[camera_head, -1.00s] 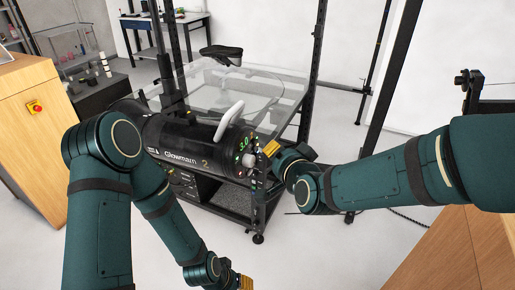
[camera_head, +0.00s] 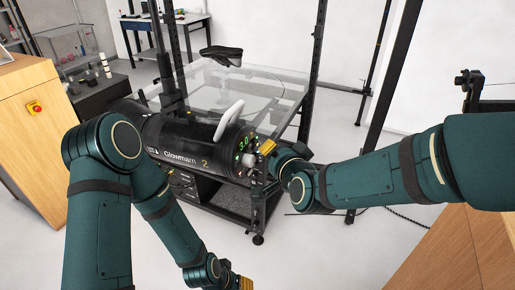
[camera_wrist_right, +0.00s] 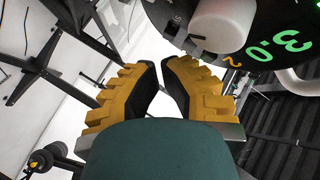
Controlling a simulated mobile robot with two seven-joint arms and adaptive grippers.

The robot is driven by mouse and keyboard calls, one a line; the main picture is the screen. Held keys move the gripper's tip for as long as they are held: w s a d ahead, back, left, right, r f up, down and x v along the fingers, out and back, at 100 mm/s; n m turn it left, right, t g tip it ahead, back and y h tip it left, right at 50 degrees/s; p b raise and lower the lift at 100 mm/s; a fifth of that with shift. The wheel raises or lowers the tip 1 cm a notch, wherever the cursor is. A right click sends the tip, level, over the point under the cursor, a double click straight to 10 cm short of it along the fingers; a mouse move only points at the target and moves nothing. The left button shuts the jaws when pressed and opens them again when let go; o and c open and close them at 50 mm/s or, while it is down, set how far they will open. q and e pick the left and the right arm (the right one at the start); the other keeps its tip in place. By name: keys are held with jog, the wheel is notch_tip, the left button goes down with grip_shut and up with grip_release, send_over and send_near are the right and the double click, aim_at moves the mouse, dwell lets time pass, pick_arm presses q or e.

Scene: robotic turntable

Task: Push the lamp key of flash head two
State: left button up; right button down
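Flash head two (camera_head: 185,140) is a black cylinder marked "Glowmarn 2" in the head view, lying on its side on a stand. Its round end panel (camera_head: 241,152) faces right, with green digits. In the right wrist view, the panel (camera_wrist_right: 185,45) shows a white knob (camera_wrist_right: 222,25), green digits and an orange 2. I cannot tell the lamp key apart. My right gripper (camera_head: 266,147) is close by the panel's right side; its yellow-backed fingertips (camera_wrist_right: 161,66) nearly meet and hold nothing. My left gripper (camera_head: 240,283) is low at the bottom edge, partly cut off.
A black rack with a glass shelf (camera_head: 270,88) stands behind the flash head. A wooden cabinet (camera_head: 32,120) with a red button is at the left; another wooden surface (camera_head: 455,250) is at the lower right.

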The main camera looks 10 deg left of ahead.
jog(key=shift+w+a, duration=0.1)
jog(key=shift+a, duration=0.35)
dwell(0.4)
jog(key=shift+d, duration=0.1)
jog(key=shift+s+d+b, duration=0.3)
jog(key=shift+d+b, duration=0.3)
jog(key=shift+d, duration=0.15)
jog(key=s+d+b, duration=0.1)
jog(key=d+b, duration=0.1)
jog(key=d, duration=0.3)
jog(key=shift+s+d+r+b, duration=0.3)
jog(key=shift+s+d+r, duration=0.05)
jog(key=shift+s, duration=0.05)
